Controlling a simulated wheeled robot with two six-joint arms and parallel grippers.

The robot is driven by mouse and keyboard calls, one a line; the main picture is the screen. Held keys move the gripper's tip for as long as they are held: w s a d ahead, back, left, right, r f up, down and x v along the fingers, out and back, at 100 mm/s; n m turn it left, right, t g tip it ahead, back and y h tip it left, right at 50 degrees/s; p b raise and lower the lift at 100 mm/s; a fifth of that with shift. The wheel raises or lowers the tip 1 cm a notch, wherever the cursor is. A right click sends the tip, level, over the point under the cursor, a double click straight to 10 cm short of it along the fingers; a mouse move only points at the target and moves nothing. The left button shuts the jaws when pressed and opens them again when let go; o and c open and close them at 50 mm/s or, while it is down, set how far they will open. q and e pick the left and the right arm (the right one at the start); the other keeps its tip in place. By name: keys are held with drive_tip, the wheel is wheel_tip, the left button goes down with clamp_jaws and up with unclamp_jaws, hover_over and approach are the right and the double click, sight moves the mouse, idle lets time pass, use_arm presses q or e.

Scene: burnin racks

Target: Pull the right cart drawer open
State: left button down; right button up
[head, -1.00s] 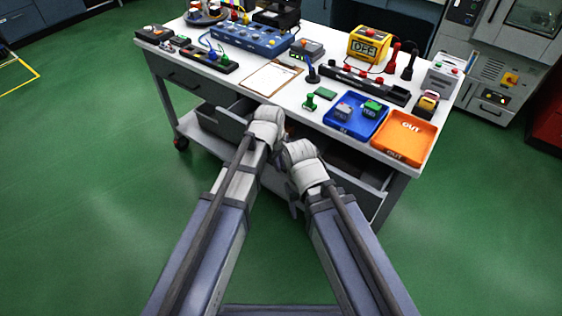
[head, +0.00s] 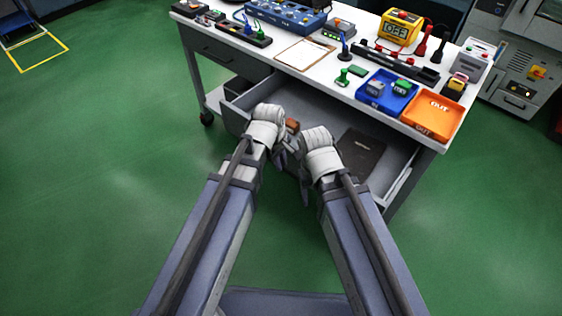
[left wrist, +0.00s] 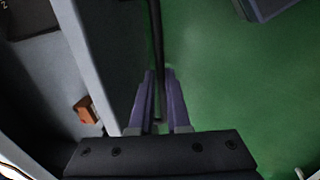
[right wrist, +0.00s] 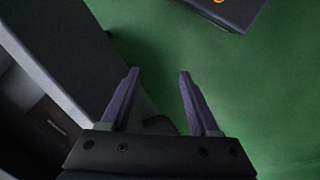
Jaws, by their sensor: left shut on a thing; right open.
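The right cart drawer (head: 325,112) stands well out from under the white cart top (head: 350,80), and its inside shows. My left gripper (head: 282,157) is at the drawer's front. In the left wrist view its fingers (left wrist: 160,74) are shut on the dark bar handle (left wrist: 156,30), beside the drawer's front panel (left wrist: 92,60). My right gripper (head: 303,188) is just to the right. In the right wrist view its fingers (right wrist: 156,76) are open and empty, near a bent dark handle end (right wrist: 165,123). In the head view my grippers hide the handle.
The drawer holds a dark flat item (head: 362,156) and a small orange-brown block (head: 292,125). A closed drawer (head: 222,52) is at left. A blue tray (head: 370,101), an orange tray (head: 432,116) and a clipboard (head: 304,53) lie on the cart top. Green floor is free around the cart.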

use_arm(q)
drive_tip(key=c, duration=0.9)
unclamp_jaws()
drive_tip(key=r+p, duration=0.5)
drive_tip(key=s+a+r+p, duration=0.1)
drive_tip(key=r+p, duration=0.1)
drive_tip(key=shift+s+r+p, duration=0.1)
drive_tip(key=shift+r+p, duration=0.25)
